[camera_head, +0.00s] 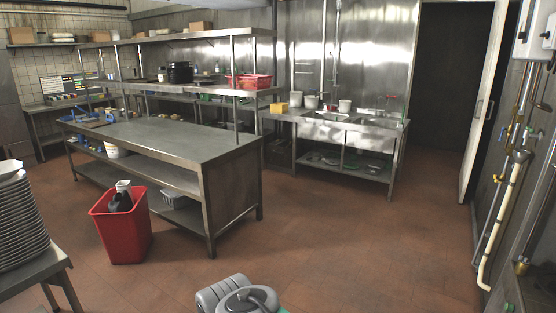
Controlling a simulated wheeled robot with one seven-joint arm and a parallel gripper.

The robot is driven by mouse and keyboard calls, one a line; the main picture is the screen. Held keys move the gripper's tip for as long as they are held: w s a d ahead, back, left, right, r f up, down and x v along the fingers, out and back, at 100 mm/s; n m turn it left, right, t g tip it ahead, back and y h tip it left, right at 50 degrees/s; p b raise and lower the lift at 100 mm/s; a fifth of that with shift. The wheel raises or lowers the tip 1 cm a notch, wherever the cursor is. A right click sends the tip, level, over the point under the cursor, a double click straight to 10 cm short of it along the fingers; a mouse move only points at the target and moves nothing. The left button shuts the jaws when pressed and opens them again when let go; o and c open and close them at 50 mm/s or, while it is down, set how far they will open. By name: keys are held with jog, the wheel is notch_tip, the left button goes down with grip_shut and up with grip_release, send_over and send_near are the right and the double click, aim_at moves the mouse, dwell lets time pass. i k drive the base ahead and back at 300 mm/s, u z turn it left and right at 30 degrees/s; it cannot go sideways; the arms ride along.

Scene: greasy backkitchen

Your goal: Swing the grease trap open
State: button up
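I cannot make out a grease trap for certain in the head view. A metal box-like edge (536,292) shows at the bottom right corner below the wall pipes, cut off by the frame, and I cannot tell what it is. My gripper is not in view.
A steel prep table (170,140) with overhead shelves stands left of centre, a red bin (122,232) before it. A steel sink unit (350,130) stands at the back. Stacked plates (20,225) are at left. Pipes (503,210) line the right wall by a door (482,105). The floor (375,245) at centre right is clear.

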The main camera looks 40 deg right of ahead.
aim_at(283, 156)
jog(key=z, duration=0.55)
jog(key=i, duration=1.65)
jog(key=z, duration=1)
jog(key=i, duration=2.65)
jog(key=z, duration=0.25)
jog(key=i, duration=2.6)
jog(key=u, duration=0.55)
jog(key=i, duration=1.7)
jog(key=u, duration=1.6)
jog(key=i, duration=1.55)
jog(key=u, duration=0.7)
